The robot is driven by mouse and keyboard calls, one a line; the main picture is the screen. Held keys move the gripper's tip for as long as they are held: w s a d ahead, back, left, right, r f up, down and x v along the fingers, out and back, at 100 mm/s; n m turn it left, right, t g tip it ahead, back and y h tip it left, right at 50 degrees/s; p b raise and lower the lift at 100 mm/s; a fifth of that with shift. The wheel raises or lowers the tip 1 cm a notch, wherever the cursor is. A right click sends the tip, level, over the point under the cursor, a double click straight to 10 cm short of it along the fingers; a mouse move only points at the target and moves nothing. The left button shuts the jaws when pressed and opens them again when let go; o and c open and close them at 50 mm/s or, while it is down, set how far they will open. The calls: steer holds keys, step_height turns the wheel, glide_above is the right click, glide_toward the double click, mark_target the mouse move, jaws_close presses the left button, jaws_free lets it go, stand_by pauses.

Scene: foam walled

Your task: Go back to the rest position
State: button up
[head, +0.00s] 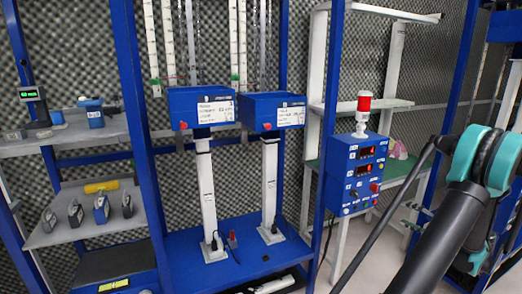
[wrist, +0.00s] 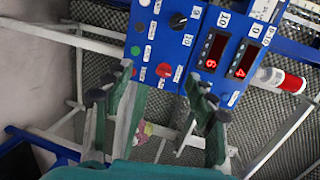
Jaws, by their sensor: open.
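My gripper (wrist: 158,82) shows in the wrist view with its two green fingers apart and nothing between them. Beyond the fingertips is a blue control box (wrist: 183,15) with knobs, buttons and red digit displays. The fingers overlap its lower edge in the picture; I cannot tell the gap. In the head view my arm rises from the bottom right, and I cannot make out the gripper. There the control box (head: 344,171) is on a blue post, left of my arm, with a red and white beacon lamp (head: 363,107) on top.
A blue frame holds two blue units (head: 203,104) (head: 272,108) on white columns. Left shelves (head: 90,226) carry several small tools and a device with a green display (head: 29,94). A white rack with a green shelf (head: 385,172) stands behind the control box. Foam covers the walls.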

steer(key=s+a+n+g+h, duration=0.2)
steer(key=a+n+g, duration=0.45)
steer(key=a, duration=2.25)
steer(key=s+a+f+n+g+h, duration=0.1)
steer(key=s+a, duration=0.4)
steer(key=s, duration=0.5)
steer(key=s+a+f+n+g+h, duration=0.2)
steer(key=s+a+f+n+h, duration=0.2)
steer(key=s, duration=0.5)
steer(key=shift+s+a+n+h, duration=0.3)
steer(key=shift+s+a+n, duration=0.1)
steer(key=shift+a, duration=0.45)
steer(key=shift+d+g, duration=0.1)
steer(key=shift+g, duration=0.15)
